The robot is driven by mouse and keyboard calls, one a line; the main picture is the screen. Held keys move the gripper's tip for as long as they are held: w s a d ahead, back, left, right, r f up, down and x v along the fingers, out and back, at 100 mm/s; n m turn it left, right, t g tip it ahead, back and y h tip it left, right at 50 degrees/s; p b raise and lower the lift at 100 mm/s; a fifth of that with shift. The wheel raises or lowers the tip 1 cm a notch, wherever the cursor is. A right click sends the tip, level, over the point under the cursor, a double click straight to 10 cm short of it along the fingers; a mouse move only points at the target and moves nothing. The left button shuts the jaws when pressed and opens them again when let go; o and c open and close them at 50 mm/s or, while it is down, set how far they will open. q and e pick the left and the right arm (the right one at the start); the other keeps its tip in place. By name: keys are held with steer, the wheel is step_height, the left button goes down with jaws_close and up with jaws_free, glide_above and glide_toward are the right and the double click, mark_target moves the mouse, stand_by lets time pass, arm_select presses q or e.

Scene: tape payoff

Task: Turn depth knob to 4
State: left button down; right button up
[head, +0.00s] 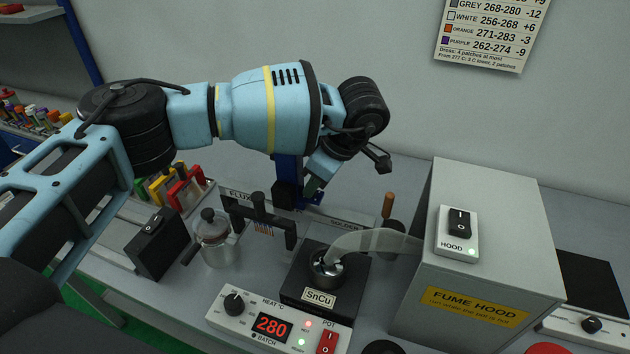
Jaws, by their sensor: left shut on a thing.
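My left arm reaches across from the left and bends down at its wrist. My left gripper (308,194) is at the dark blue post (289,168) behind the solder pot, next to a black block (285,193) on that post. It is shut on a small part there, mostly hidden by the gripper and wrist. I cannot make out a knob marked depth or its scale; it may be what the jaws hold. The pot (326,267) sits in a black SnCu block. My right gripper is not in view.
A black bracket (261,213) stands left of the post. A lidded glass jar (213,240) and a black switch box (157,243) are further left. The heat panel (270,326) reads 280. The grey fume hood (485,230) blocks the right side.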

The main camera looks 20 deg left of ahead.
arm_select(q)
steer(key=n+g, duration=0.1)
steer(key=n, duration=0.2)
steer(key=shift+w+n+g+p, duration=0.1)
steer(key=shift+n+g+p, duration=0.2)
steer(key=shift+w+n+g+h, duration=0.1)
steer(key=shift+n+g+h, duration=0.3)
steer(key=shift+n, duration=1.1)
steer(key=c, duration=1.4)
jaws_free()
steer(key=shift+o, duration=0.2)
